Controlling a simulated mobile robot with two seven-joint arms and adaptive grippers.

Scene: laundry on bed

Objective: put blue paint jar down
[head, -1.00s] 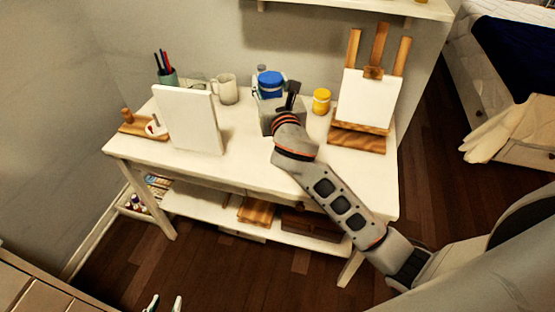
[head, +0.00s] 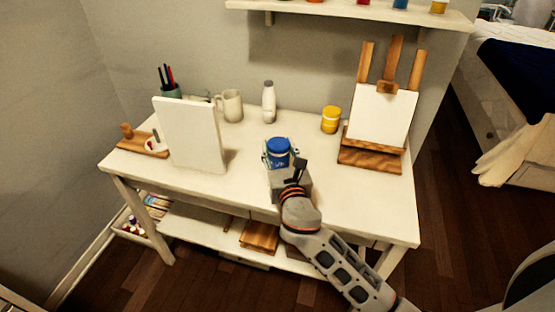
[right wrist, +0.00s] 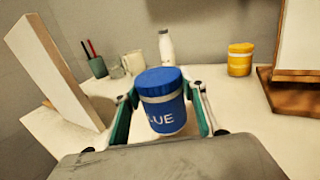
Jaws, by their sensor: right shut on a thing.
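The blue paint jar (head: 279,152) has a blue lid and a white band, and it stands upright over the middle of the white table (head: 245,205). In the right wrist view the jar (right wrist: 161,100) sits between the green-padded fingers of my right gripper (right wrist: 162,108), and part of its lettering shows. My right gripper (head: 278,160) is shut on the jar. I cannot tell whether the jar's base touches the tabletop. My left gripper is not in view.
A white bottle (head: 268,102) and a mug (head: 230,106) stand behind the jar. A yellow jar (head: 331,120) and an easel (head: 372,155) are to the right. A white canvas (head: 190,135) stands at left. The tabletop around the jar is clear. A shelf (head: 350,14) hangs above.

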